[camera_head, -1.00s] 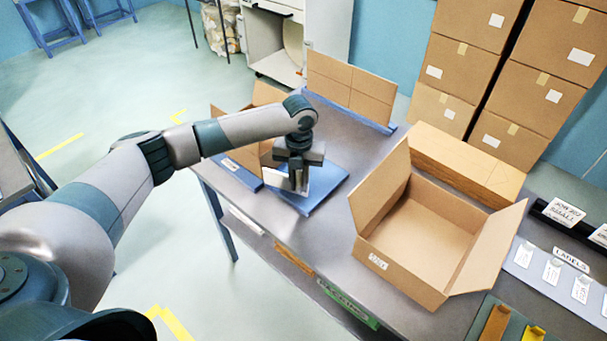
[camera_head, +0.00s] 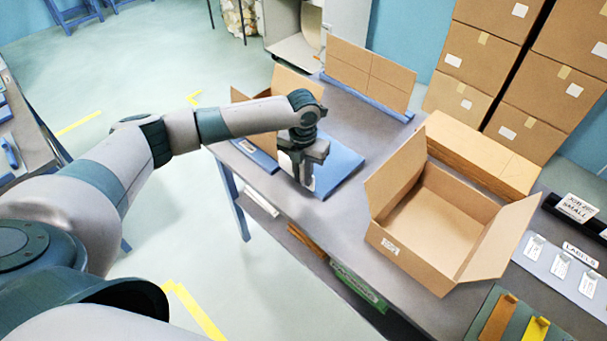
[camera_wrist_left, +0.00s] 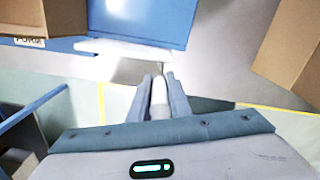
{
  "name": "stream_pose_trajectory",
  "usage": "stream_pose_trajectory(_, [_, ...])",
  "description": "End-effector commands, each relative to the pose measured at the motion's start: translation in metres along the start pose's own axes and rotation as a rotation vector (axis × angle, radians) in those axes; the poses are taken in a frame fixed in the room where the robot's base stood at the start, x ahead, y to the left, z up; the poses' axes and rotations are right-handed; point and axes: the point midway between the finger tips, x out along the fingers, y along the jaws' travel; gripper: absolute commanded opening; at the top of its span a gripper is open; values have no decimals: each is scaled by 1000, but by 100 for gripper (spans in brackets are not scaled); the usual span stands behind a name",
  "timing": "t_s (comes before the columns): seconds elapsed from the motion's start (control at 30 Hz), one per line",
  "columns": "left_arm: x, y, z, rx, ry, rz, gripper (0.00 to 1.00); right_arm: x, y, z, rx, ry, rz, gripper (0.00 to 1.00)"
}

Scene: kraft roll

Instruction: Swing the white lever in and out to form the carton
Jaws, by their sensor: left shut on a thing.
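My left gripper (camera_head: 304,180) is over the front edge of the bench, pointing down. In the left wrist view its fingers (camera_wrist_left: 160,85) are closed around a narrow white piece, which appears to be the white lever (camera_wrist_left: 159,92). A white bar (camera_wrist_left: 125,48) lies just beyond the fingertips along the front edge of the blue plate (camera_wrist_left: 150,18). In the head view the blue plate (camera_head: 340,163) is right of the gripper. A brown carton (camera_head: 284,84) stands open behind my left arm, which hides much of it. My right gripper is out of view.
A large open carton (camera_head: 440,222) stands on the bench (camera_head: 350,215) to the right, with flat cardboard (camera_head: 485,158) behind it. An upright cardboard sheet (camera_head: 370,75) stands at the back. Stacked boxes (camera_head: 490,60) are behind. Labels (camera_head: 565,268) lie at the right.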

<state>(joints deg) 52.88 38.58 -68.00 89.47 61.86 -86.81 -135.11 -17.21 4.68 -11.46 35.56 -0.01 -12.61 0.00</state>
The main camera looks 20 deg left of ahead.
Motion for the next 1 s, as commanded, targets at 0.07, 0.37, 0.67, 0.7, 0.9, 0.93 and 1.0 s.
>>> stream_pose_trajectory(0.07, [-2,2,1,-4,-1,2,27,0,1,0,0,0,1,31])
stream_pose_trajectory(0.37, [0,1,0,-2,0,1,36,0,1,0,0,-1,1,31])
stream_pose_trajectory(0.67, [-11,1,1,-3,-1,1,36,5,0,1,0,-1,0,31])
stream_pose_trajectory(0.7, [-16,1,1,-3,-2,1,36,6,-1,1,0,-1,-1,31])
stream_pose_trajectory(0.9, [-46,2,2,-2,-5,1,36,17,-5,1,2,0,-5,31])
stream_pose_trajectory(0.93, [-51,1,2,-2,-5,0,36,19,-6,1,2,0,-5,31])
stream_pose_trajectory(1.0, [-65,1,2,-2,-6,0,36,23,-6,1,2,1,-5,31])
